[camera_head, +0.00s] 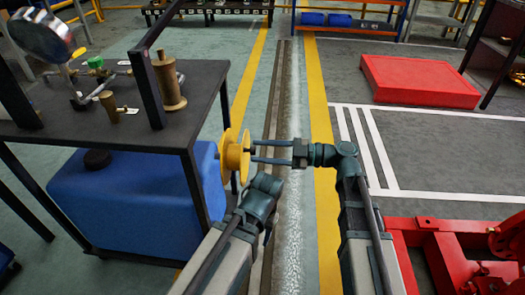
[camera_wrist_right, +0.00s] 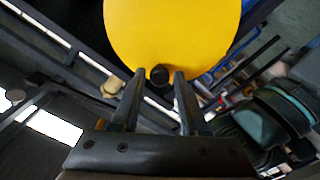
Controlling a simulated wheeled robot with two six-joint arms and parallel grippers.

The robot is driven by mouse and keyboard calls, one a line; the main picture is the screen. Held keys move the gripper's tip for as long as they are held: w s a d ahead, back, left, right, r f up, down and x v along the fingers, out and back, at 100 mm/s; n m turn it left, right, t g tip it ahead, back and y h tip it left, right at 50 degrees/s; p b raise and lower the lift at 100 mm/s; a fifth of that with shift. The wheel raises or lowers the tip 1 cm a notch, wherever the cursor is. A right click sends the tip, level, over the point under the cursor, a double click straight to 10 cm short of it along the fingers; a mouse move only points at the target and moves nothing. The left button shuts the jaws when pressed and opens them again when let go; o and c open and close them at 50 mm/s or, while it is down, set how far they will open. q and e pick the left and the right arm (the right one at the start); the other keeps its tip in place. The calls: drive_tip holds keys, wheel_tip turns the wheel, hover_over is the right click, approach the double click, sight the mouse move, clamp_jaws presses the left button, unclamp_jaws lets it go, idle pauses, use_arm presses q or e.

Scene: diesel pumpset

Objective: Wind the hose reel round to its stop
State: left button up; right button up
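The hose reel (camera_head: 231,158) is a yellow spool on the right side of the dark bench in the head view. In the right wrist view its yellow face (camera_wrist_right: 172,30) fills the top middle. A dark round crank knob (camera_wrist_right: 160,76) stands out near the lower edge of that face. My right gripper (camera_head: 255,151) reaches left to the reel. Its fingers are apart, with the knob between their tips and a small gap showing on each side. My left arm (camera_head: 252,205) comes in low at the centre; its gripper does not show.
A dark bench (camera_head: 130,139) with brass fittings and a gauge stands at left, above a blue tank (camera_head: 130,200). A red pallet-like block (camera_head: 420,80) lies at the back right. Red machinery (camera_head: 450,250) is at the lower right. The floor between is clear.

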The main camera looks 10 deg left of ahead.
drive_tip(key=shift+o, duration=1)
drive_tip(key=shift+d, duration=0.1)
drive_tip(key=d, duration=1.3)
drive_tip(key=shift+d, duration=0.35)
